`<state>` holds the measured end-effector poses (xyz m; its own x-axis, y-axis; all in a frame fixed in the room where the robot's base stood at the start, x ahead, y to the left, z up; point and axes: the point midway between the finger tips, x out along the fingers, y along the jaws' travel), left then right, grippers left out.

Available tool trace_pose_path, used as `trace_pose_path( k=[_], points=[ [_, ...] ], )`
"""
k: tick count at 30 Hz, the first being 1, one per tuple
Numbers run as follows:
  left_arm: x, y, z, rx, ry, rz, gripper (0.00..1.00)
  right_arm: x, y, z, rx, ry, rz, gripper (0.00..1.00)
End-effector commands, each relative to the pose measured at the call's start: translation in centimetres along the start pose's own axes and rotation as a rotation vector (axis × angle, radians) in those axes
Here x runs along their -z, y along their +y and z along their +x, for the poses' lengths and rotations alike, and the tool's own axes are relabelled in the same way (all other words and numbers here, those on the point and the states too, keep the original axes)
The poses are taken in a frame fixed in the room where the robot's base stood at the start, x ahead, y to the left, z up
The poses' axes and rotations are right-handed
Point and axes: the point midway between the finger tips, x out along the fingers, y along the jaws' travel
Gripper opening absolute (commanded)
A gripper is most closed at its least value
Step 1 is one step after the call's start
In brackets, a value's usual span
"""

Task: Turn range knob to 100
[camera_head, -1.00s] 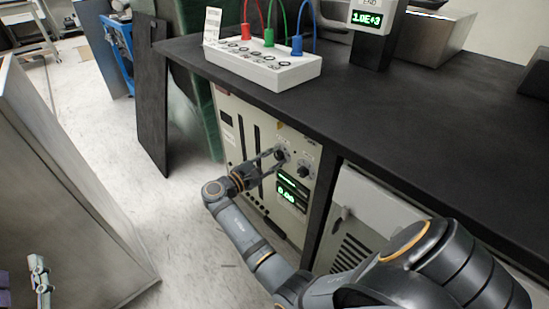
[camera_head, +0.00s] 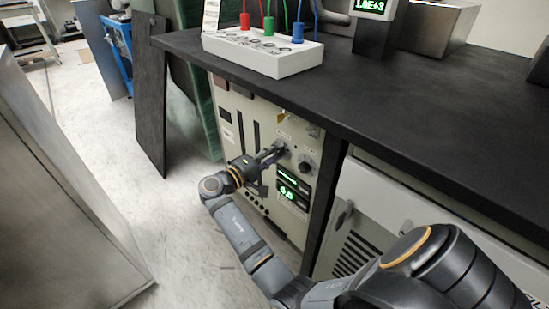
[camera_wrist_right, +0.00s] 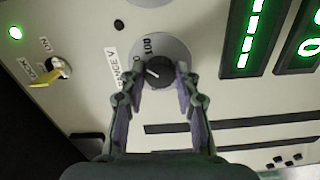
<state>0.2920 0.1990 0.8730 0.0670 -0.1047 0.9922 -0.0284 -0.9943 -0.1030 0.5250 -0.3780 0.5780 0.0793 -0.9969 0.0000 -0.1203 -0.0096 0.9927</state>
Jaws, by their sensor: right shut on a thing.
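The black range knob (camera_wrist_right: 159,71) sits on a round grey dial on the cream instrument panel (camera_wrist_right: 90,90), beside a label that seems to read "RANGE V". Part of the dial's lettering, apparently "100", shows above the knob. A short white mark on the knob points to its upper left. My right gripper (camera_wrist_right: 157,84) is shut on the knob, one finger on each side. In the head view, my right gripper (camera_head: 272,155) reaches the panel's upper part. The fingers partly hide the knob there. My left gripper is out of view.
A second dark knob (camera_head: 304,166) is right of the gripped one, with a green display (camera_head: 287,190) below. A yellow-tipped switch (camera_wrist_right: 50,75) is left of the knob. The black tabletop (camera_head: 420,110) overhangs the panel and bears a white terminal box (camera_head: 262,53).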

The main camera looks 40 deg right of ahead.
Motion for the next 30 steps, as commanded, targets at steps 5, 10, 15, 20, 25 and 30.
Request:
trace_pose_path(
  k=[5,10,15,20,25,30],
  points=[
    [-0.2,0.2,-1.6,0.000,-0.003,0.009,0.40,-0.1,-0.5,-0.1,0.003,-0.003,0.154,0.00],
    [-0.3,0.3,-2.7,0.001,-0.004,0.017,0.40,-0.1,-0.5,-0.1,0.003,-0.003,0.281,0.00],
    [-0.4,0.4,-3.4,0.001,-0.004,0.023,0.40,-0.1,-0.4,-0.1,0.003,-0.004,0.376,0.00],
    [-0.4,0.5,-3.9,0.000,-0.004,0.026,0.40,-0.1,-0.3,-0.1,0.003,-0.004,0.437,0.00],
    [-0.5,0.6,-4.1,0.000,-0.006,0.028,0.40,-0.1,-0.3,-0.1,0.003,-0.005,0.471,0.00],
    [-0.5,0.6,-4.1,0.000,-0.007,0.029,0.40,-0.1,-0.2,-0.1,0.003,-0.005,0.481,0.00]
  ],
)
